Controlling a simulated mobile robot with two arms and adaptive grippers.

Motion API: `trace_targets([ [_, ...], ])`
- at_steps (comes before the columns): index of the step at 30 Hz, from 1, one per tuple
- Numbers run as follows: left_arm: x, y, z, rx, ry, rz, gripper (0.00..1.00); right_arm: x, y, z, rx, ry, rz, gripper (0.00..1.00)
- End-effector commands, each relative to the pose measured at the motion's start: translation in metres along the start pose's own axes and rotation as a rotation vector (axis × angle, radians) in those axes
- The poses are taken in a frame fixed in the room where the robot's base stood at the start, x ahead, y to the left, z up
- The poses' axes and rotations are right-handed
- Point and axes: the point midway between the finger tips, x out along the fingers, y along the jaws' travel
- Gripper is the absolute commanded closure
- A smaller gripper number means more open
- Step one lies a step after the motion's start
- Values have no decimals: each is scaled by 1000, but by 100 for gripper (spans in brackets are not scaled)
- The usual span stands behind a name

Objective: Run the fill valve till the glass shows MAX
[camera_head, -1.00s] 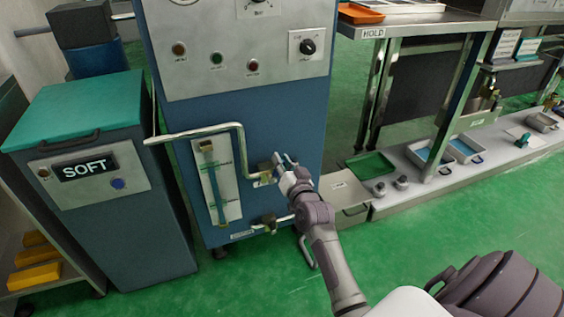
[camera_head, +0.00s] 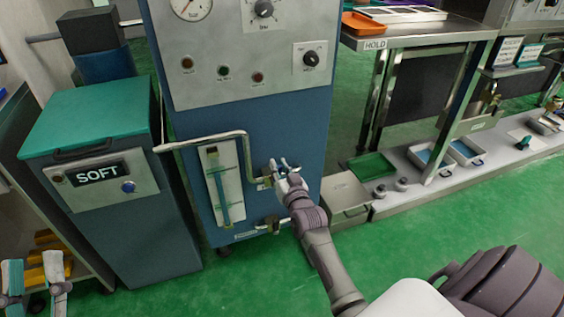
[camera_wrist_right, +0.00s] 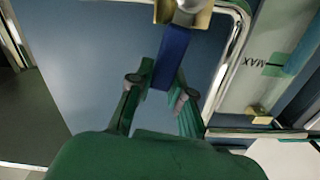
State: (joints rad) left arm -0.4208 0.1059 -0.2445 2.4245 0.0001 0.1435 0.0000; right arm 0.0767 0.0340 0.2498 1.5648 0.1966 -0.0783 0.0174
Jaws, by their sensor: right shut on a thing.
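The sight glass (camera_head: 222,190) is a narrow upright tube on a pale plate on the blue cabinet's front. Its MAX mark (camera_wrist_right: 262,62) shows upside down in the right wrist view. I cannot tell the liquid level against it. My right gripper (camera_head: 281,168) is at the fill valve, just right of the glass. In the right wrist view its green fingers (camera_wrist_right: 155,95) are shut on the valve's blue lever (camera_wrist_right: 172,55), below the brass valve body (camera_wrist_right: 186,12). My left gripper (camera_head: 33,268) is at the lower left, fingers apart and empty, far from the glass.
A second brass valve (camera_head: 271,223) sits low on the cabinet. A bent metal pipe (camera_head: 205,140) stands out in front of the glass. The SOFT unit (camera_head: 110,200) stands at left. A bench marked HOLD (camera_head: 374,44) is at right. Green floor is open in front.

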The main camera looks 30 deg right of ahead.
Motion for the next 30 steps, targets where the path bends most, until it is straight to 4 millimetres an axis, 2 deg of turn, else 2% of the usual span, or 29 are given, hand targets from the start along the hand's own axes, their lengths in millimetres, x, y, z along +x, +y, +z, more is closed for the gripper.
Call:
trace_targets([
  [5, -6, -6, 41, 11, -272, -13, 60, 0, -6, -2, -81, -2, 1, 100],
  [9, -20, -11, 71, 16, -473, -24, 60, 0, -11, -1, -146, -3, 0, 100],
  [12, -32, -14, 87, 18, -581, -30, 60, 0, -14, 0, -184, -3, 0, 100],
  [17, -43, -16, 99, 20, -666, -36, 60, 0, -15, 2, -215, -2, -1, 100],
  [26, -44, -16, 100, 20, -672, -36, 60, 0, -16, 3, -219, -2, -1, 100],
  [27, -44, -16, 100, 20, -672, -36, 60, 0, -16, 3, -218, -2, -1, 76],
  [30, -44, -16, 100, 20, -671, -36, 60, 0, -16, 3, -217, -1, -1, 59],
])
